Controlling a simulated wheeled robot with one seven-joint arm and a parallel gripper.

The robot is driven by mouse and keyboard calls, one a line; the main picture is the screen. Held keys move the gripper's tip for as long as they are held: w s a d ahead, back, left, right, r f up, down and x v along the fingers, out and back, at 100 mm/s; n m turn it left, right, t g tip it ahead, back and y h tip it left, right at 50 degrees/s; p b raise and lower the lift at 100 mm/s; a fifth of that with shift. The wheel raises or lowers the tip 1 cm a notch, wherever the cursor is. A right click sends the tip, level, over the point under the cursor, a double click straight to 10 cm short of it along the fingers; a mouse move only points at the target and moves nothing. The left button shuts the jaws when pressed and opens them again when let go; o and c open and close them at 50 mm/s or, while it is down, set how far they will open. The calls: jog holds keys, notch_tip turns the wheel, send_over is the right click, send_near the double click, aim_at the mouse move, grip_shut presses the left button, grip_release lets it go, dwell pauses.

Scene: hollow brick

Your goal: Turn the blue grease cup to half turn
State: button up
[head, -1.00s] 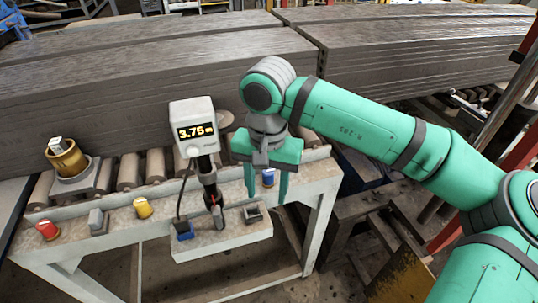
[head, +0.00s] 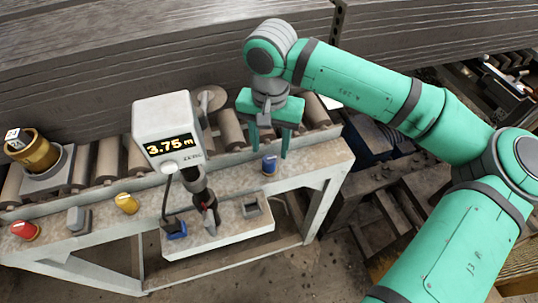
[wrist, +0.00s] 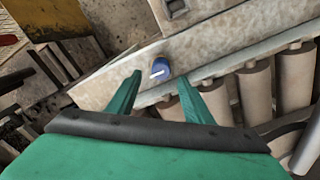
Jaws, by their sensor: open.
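The blue grease cup (head: 269,164) stands on the pale front rail of the roller table, towards its right end. In the wrist view the blue grease cup (wrist: 160,70) shows a white mark on its top and lies just beyond the fingertips, between their lines. My gripper (head: 271,150) is open and empty, with its fingers pointing down behind and around the cup in the head view. In the wrist view my gripper (wrist: 160,80) has its two green fingers apart. I cannot tell the exact height of the fingertips above the cup.
A yellow cup (head: 127,203), a grey block (head: 77,218) and a red cup (head: 27,230) sit along the rail to the left. A display reading 3.75 m (head: 168,147) stands left of my gripper. Rollers (head: 228,130) and stacked grey slabs (head: 120,70) lie behind.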

aim_at(270, 158)
jog(key=shift+f, duration=2.75)
jog(key=c, duration=1.1)
jog(key=shift+o, duration=0.2)
